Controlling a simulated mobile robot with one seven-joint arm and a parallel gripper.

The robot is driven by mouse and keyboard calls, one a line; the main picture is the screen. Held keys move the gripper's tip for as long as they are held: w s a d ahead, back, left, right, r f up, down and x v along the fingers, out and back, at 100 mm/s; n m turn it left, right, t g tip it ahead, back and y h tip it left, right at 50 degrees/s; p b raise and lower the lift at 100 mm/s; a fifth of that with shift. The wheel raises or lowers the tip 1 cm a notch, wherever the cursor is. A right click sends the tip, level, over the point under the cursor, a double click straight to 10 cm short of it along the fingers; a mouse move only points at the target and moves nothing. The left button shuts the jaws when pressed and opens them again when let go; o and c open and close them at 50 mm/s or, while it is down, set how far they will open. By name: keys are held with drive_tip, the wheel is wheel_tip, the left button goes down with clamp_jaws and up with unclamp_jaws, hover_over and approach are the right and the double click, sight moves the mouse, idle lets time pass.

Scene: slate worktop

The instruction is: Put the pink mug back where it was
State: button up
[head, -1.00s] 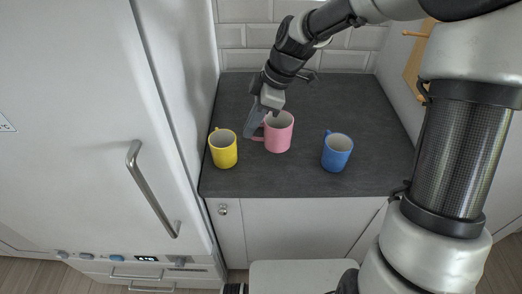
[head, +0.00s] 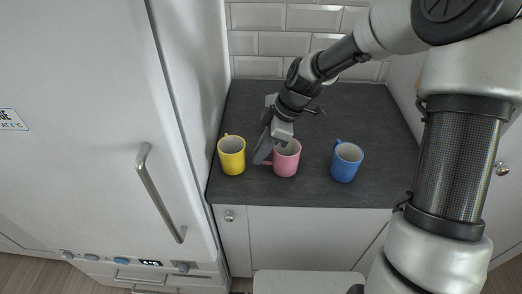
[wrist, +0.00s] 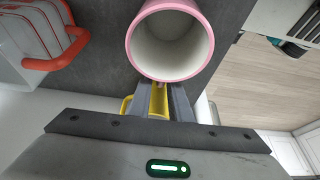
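The pink mug (head: 287,162) is upright between the other two mugs, level with them. In the wrist view, the pink mug (wrist: 170,40) fills the top middle, its pale inside facing the camera. My gripper (head: 262,158) is at its left side, shut on its handle; the fingertips (wrist: 161,92) and mug partly hide the handle. I cannot tell whether the mug's base touches the worktop. The yellow mug (head: 232,158) stands to the left; part of it shows between and behind my fingers in the wrist view (wrist: 158,102). The blue mug (head: 346,163) stands to the right.
The slate worktop (head: 300,194) is bare in front of the mugs and behind them. A white fridge (head: 90,130) bounds it at left and a tiled wall (head: 285,45) at the back. An orange-red bar (wrist: 66,52) on a pale ribbed thing shows in the wrist view.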

drive_tip(key=shift+o, duration=0.7)
drive_tip(key=shift+r, duration=0.1)
drive_tip(key=shift+r, duration=0.25)
drive_tip(key=p+v, duration=0.1)
drive_tip(key=v, duration=1)
drive_tip(key=shift+d+r, duration=0.2)
drive_tip(key=shift+r, duration=0.15)
